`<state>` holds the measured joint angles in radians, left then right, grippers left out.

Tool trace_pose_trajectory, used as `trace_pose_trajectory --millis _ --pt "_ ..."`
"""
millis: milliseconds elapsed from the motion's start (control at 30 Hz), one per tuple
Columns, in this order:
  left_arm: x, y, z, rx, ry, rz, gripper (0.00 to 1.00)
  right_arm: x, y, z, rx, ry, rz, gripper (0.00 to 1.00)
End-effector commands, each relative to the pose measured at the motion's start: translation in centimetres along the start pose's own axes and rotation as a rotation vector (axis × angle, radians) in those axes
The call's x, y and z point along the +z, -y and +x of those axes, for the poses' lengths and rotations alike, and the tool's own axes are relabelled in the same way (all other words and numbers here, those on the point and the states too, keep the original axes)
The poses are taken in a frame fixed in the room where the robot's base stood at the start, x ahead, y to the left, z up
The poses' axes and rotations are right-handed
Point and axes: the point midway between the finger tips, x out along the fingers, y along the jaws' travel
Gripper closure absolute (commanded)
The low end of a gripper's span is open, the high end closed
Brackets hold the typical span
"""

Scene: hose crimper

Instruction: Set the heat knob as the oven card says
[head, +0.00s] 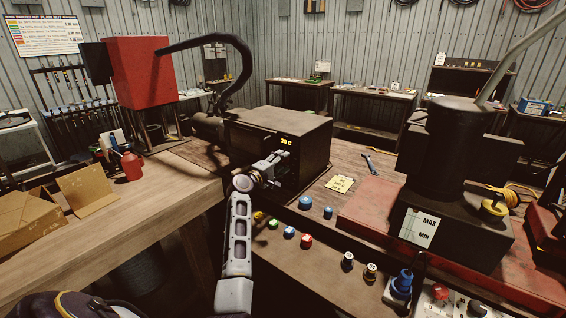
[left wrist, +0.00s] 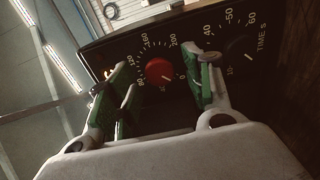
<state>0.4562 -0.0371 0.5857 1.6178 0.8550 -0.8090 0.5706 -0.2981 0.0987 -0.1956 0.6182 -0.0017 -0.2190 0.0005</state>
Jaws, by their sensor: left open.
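The oven is a black box (head: 310,136) on the bench, with a lit yellow readout (head: 286,141) on its front that seems to read about 20 C. In the left wrist view, the red heat knob (left wrist: 159,70) sits on the black panel inside a scale running up to 200. Its pointer setting is too small to read surely. My left gripper (head: 274,167) is at the oven front, open; its green-padded fingers (left wrist: 165,78) stand on either side of the red knob, with no clear contact. A yellow card (head: 340,183) lies right of the oven, its writing unreadable. My right gripper is out of view.
A dark TIME S knob (left wrist: 236,46) is close beside the right finger. Several coloured caps, including a blue one (head: 305,202), stand before the oven. A blue wrench (head: 370,164) and a large dark machine (head: 455,150) are to the right.

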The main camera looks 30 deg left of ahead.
Motion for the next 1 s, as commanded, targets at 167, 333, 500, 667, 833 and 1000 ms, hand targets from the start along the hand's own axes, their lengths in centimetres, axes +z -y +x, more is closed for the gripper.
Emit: trace_pose_trajectory --millis 167,333,500,667,833,1000 --pt "0.00 -0.04 0.96 0.000 0.000 0.001 0.49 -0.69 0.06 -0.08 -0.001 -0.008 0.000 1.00" --pt "0.02 0.01 1.26 -0.001 0.000 0.001 0.49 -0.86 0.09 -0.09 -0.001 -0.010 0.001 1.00" --pt "0.02 0.02 1.26 -0.001 0.000 0.001 0.49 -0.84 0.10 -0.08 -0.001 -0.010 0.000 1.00" --pt "0.02 0.02 1.25 -0.001 0.000 0.000 0.60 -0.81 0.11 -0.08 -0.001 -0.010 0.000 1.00" --pt "0.02 0.04 1.25 -0.001 0.000 0.000 0.82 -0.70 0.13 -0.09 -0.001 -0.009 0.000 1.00" --pt "0.02 0.07 1.24 -0.001 0.000 0.000 0.96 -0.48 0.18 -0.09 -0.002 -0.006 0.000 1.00"
